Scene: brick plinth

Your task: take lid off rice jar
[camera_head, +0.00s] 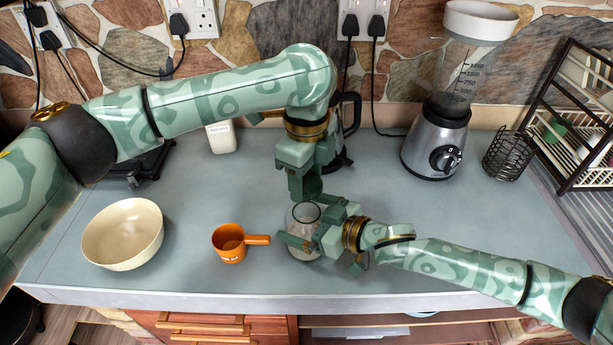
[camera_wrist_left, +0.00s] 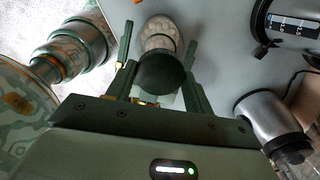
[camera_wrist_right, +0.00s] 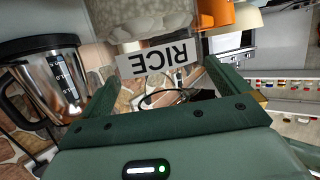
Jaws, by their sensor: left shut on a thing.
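The rice jar (camera_head: 303,228) is clear glass and stands upright near the counter's front edge. Its open mouth shows in the head view. In the right wrist view its RICE label (camera_wrist_right: 158,58) and white rice (camera_wrist_right: 145,18) show.
An orange cup (camera_head: 229,245) and a cream bowl (camera_head: 122,234) stand to the left. A blender (camera_head: 435,140), a wire basket (camera_head: 508,155) and a dish rack (camera_head: 575,120) stand at the right. A kettle (camera_head: 349,115) is behind my left gripper. Bare counter lies between the jar and cup.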

